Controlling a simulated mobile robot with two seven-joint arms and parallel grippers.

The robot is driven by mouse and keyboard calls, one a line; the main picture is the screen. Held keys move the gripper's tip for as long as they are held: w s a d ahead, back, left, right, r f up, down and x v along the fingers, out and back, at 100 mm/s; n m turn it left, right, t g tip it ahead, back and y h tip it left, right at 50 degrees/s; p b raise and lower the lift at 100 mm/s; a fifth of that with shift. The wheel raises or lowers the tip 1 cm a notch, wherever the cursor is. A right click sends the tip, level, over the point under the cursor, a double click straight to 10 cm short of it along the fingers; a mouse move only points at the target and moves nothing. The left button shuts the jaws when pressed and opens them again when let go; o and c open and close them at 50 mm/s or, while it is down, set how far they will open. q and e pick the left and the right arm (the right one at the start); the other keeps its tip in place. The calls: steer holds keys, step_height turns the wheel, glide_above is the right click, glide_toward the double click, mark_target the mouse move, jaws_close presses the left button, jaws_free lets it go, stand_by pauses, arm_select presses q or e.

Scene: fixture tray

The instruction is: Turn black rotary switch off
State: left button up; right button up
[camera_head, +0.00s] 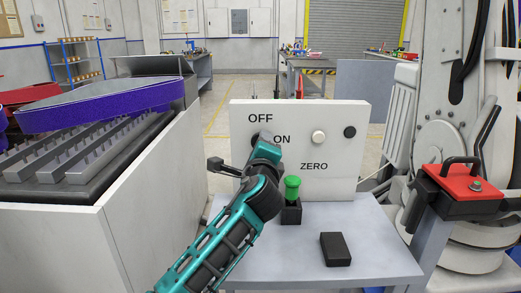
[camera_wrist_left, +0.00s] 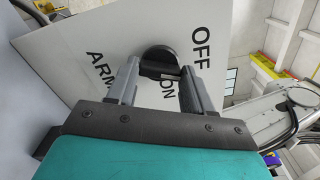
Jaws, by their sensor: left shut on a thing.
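The black rotary switch (camera_wrist_left: 158,54) sits on the white panel (camera_head: 345,175), beside the printed words OFF and ON. My left gripper (camera_wrist_left: 160,76) has one finger on each side of the knob and is shut on it. In the head view my left arm (camera_head: 240,215) reaches up to the panel's left side and hides most of the switch and the fingers. The knob's exact pointing direction is hard to tell. My right gripper is not in view.
A white button (camera_head: 319,137) and a black knob (camera_head: 350,132) are farther right on the panel. A green-topped knob (camera_head: 292,188) stands in front of it. A black block (camera_head: 335,249) lies on the grey table (camera_head: 385,255). A large bin (camera_head: 120,215) stands left.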

arm_select(q)
steer(key=n+b, duration=0.1)
steer(key=n, duration=0.3)
steer(key=shift+n, duration=0.3)
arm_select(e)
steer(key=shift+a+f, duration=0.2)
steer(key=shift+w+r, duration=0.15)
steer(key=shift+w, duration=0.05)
arm_select(q)
steer(key=o, duration=1)
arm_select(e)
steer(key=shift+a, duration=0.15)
arm_select(q)
steer(key=shift+o, duration=0.2)
